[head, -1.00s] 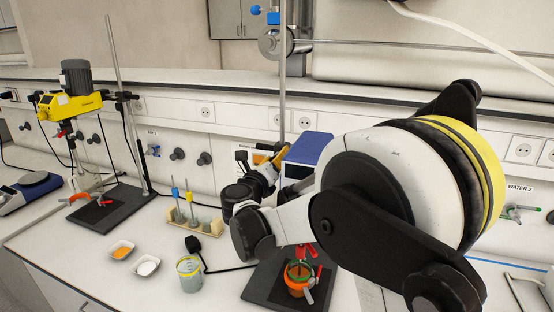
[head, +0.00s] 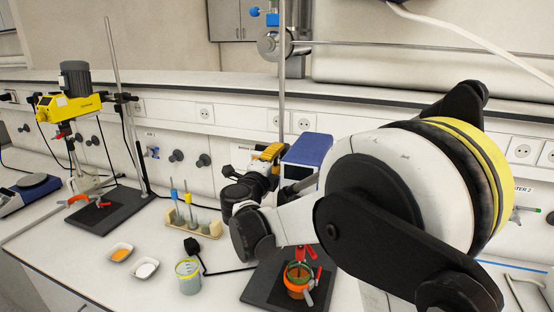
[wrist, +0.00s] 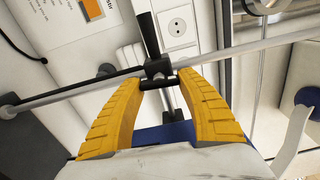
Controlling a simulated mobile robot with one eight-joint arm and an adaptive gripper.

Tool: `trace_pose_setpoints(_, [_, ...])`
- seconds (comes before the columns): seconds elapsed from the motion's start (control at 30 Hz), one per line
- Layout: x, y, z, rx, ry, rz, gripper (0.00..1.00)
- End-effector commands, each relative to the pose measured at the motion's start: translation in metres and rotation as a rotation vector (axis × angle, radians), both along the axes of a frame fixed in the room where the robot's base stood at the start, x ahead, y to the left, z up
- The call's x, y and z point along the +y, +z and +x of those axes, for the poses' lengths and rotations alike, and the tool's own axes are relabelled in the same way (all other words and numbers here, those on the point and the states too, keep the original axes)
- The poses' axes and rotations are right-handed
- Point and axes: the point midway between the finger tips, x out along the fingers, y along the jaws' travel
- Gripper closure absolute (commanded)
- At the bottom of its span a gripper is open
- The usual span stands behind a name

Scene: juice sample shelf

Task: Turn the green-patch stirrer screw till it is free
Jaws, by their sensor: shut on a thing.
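In the wrist view, the two yellow fingers of my gripper (wrist: 160,82) are closed in on a small black screw piece (wrist: 158,84) in front of a black clamp block. The block (wrist: 158,68) sits on a grey rod, with a black handle rising from it. No green patch shows on the held piece, so I cannot confirm its colour mark. In the head view, my gripper (head: 268,153) is beside the right stand's upright rod (head: 282,95); my wrist hides the screw.
A blue-topped box (head: 308,149) is close behind my gripper. A beaker (head: 188,275), two small dishes and a tube rack (head: 205,228) are on the left. A yellow stirrer (head: 70,104) stands farther left.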

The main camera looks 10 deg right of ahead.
Motion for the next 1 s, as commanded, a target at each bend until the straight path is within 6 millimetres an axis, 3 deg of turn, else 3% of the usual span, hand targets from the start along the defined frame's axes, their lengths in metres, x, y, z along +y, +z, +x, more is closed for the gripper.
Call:
trace_pose_setpoints(0.73, [-0.0003,0.0007,0.0002,0.05,0.0,-0.077,0.85])
trace_pose_setpoints(0.77, [-0.0003,0.0007,0.0002,0.05,0.0,-0.076,0.52])
trace_pose_setpoints(0.83, [-0.0003,0.0007,0.0002,0.05,0.0,-0.076,0.32])
trace_pose_setpoints(1.0, [-0.0001,0.0005,0.0001,0.05,0.0,-0.075,0.32])
